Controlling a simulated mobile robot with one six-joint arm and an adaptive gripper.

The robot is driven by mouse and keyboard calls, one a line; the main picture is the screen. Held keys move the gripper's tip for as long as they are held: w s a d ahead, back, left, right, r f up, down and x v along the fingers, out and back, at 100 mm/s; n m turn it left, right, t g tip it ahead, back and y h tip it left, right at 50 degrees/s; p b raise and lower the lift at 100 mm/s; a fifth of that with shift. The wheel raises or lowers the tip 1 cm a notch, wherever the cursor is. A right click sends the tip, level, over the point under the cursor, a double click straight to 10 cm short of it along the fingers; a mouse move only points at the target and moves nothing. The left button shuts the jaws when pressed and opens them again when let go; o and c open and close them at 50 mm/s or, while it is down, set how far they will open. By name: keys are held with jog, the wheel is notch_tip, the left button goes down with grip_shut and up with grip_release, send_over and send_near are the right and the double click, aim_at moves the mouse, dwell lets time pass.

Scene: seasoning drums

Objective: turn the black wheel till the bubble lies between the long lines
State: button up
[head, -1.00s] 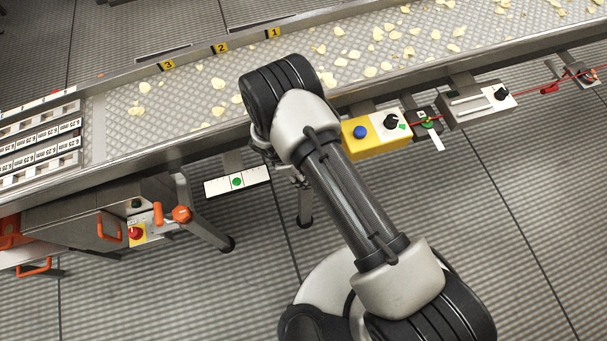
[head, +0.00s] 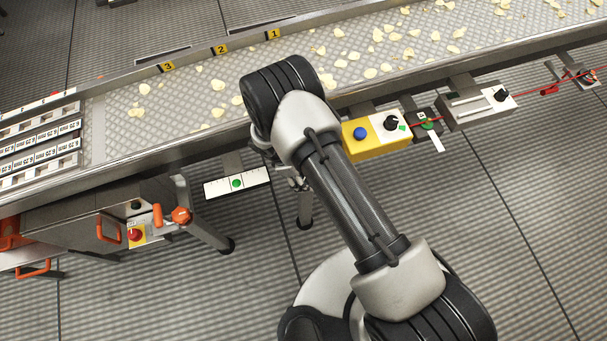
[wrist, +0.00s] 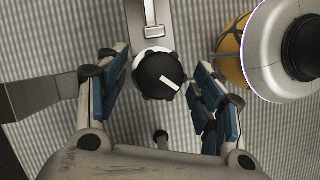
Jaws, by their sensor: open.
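The black wheel (wrist: 158,76) with a white pointer mark is in the middle of the wrist view. My gripper (wrist: 155,72) is open, with one blue-padded finger on each side of the wheel; I cannot tell whether either touches it. In the head view my arm hides the wheel and most of the gripper. The white level plate (head: 212,188) hangs below the conveyor's near edge, left of my arm. Its green bubble (head: 237,183) lies near the middle of the plate, with dark lines on both sides. The lines are too small to tell long from short.
The conveyor (head: 350,62) carries scattered pale chips. A yellow box (head: 360,150) with a blue button and a black knob is right of my arm. A rounded yellow and white part (wrist: 265,50) stands close to the right finger. A steel cabinet (head: 75,228) is at lower left.

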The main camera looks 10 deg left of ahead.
notch_tip(320, 180, up, 10)
dwell(0.6)
dwell(0.4)
